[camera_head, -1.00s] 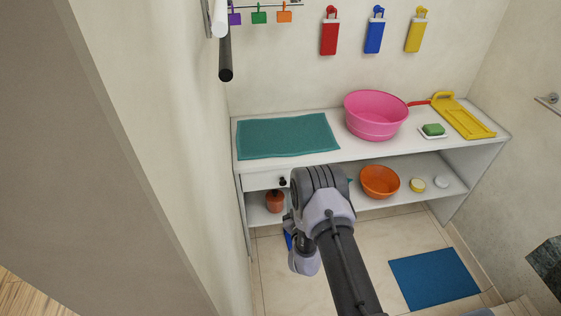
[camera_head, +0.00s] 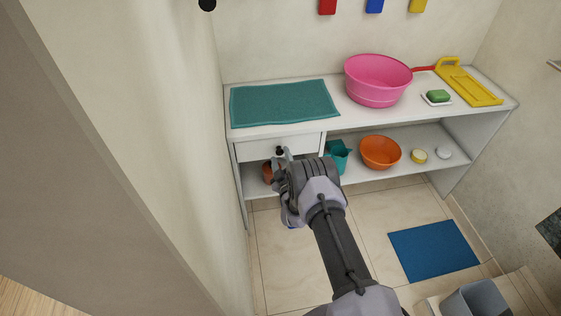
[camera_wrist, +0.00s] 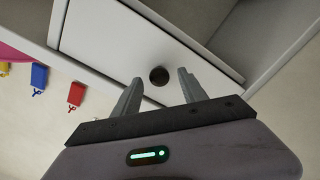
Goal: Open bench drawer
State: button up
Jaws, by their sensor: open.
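The white bench drawer (camera_head: 262,148) sits under the left part of the bench top and looks shut. Its small dark round knob (camera_head: 280,150) is on the front. In the wrist view the drawer front (camera_wrist: 112,50) fills the upper middle, with the knob (camera_wrist: 159,76) between and just beyond the fingertips. My gripper (camera_wrist: 158,82) is open and empty, its two grey fingers on either side of the knob. In the head view my gripper (camera_head: 283,158) is just in front of the knob, partly hidden by the wrist.
A teal mat (camera_head: 285,103), pink basin (camera_head: 377,82), green soap (camera_head: 438,96) and yellow washboard (camera_head: 468,82) are on the bench (camera_head: 335,120). The lower shelf holds a brown pot (camera_head: 267,172), teal jug (camera_head: 338,155) and orange bowl (camera_head: 380,152). A blue mat (camera_head: 434,250) lies on the floor.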

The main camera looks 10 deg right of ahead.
jog(key=shift+w+r, duration=0.1)
jog(key=shift+w, duration=0.25)
grip_shut()
dwell(1.2)
